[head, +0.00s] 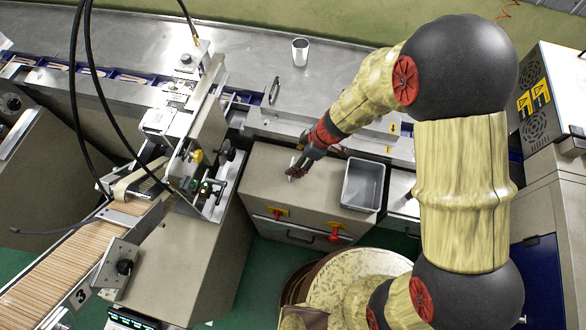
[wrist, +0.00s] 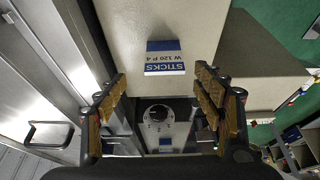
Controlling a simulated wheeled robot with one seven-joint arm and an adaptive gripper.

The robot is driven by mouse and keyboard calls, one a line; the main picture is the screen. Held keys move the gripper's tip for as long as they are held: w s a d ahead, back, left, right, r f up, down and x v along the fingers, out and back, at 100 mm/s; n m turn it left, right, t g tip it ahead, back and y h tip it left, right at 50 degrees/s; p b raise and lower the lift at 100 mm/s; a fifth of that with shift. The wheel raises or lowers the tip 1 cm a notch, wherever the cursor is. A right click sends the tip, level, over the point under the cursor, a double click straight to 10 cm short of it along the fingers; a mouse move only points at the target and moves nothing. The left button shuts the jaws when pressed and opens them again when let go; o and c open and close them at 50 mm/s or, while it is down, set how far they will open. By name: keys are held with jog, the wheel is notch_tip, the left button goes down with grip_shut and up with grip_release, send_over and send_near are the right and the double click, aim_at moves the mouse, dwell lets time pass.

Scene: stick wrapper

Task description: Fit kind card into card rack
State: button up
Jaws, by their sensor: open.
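A blue and white card (wrist: 165,68) reading "STICKS W 120 P 4" is in the wrist view, its lettering upside down. It is at the edge of a beige surface, ahead of and between my fingers. In the head view my gripper (head: 295,172) hangs over the beige cabinet's top; the card cannot be made out clearly there. I cannot pick out the card rack with certainty. A small panel with a round dial (wrist: 158,115) shows between my fingers.
A grey bin (head: 362,185) stands right of my gripper on the beige cabinet (head: 262,190). The stick machine (head: 200,140) and its conveyor (head: 70,250) are at left. A metal cup (head: 300,52) stands on the back counter.

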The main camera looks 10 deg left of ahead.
jog(key=shift+x, duration=1.05)
jog(key=shift+s+d+x, duration=0.15)
jog(key=shift+s+x, duration=0.05)
jog(key=shift+x, duration=0.95)
jog(key=shift+s+d+x, duration=0.1)
jog(key=shift+s+x, duration=0.05)
jog(key=shift+x, duration=1)
jog(key=shift+f, duration=0.1)
jog(key=shift+c, duration=0.7)
jog(key=c, duration=1.1)
jog(key=shift+c, duration=0.3)
